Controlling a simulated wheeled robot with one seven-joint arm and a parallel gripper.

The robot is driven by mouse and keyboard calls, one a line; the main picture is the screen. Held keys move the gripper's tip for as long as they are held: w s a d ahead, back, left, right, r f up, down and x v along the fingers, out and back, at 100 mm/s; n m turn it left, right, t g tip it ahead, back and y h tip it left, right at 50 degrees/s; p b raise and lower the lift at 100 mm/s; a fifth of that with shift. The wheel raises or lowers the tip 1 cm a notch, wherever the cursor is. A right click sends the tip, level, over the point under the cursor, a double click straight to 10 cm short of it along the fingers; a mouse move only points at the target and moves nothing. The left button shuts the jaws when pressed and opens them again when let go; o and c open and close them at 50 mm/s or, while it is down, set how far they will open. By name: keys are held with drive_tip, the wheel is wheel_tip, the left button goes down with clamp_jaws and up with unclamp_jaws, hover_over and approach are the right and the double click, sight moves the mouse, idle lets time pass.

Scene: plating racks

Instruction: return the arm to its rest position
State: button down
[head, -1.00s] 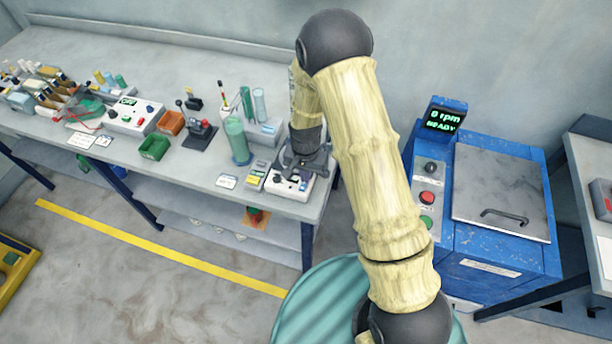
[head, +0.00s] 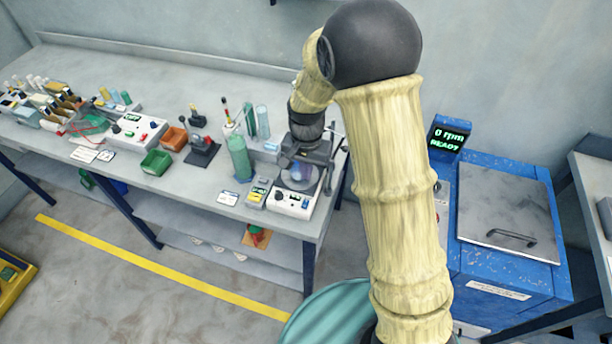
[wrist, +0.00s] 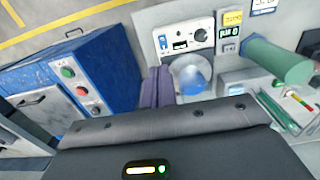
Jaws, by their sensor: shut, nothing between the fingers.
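My arm rises in the head view and bends down over the right end of the bench (head: 170,95). My gripper (head: 308,160) hangs above a white instrument box with a dial (head: 292,203), partly hidden by my own links. In the wrist view the two fingers (wrist: 159,86) are together with nothing held between them. A clear, bluish round vessel (wrist: 191,76) sits at the white box, just beside the fingers in that view. I cannot tell the exact gap between them.
A green cylinder (head: 239,158) stands left of the gripper, with clear tubes behind it. Green (head: 156,162) and orange (head: 174,138) bins lie further left. A blue machine with a metal lid (head: 509,215) stands to the right, its display reading 0 rpm READY.

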idle(0.4)
drive_tip(key=s+d+r+n+t, duration=0.1)
drive_tip(key=s+d+r+n, duration=0.1)
drive_tip(key=s+d, duration=0.4)
drive_tip(key=s+d+r+n+t, duration=0.1)
drive_tip(key=s+d+r+n, duration=0.1)
drive_tip(key=s+d+r, duration=0.3)
drive_tip(key=s+d, duration=0.2)
drive_tip(key=shift+s+d+r+t+b, duration=0.15)
drive_tip(key=shift+s+t+b, duration=0.25)
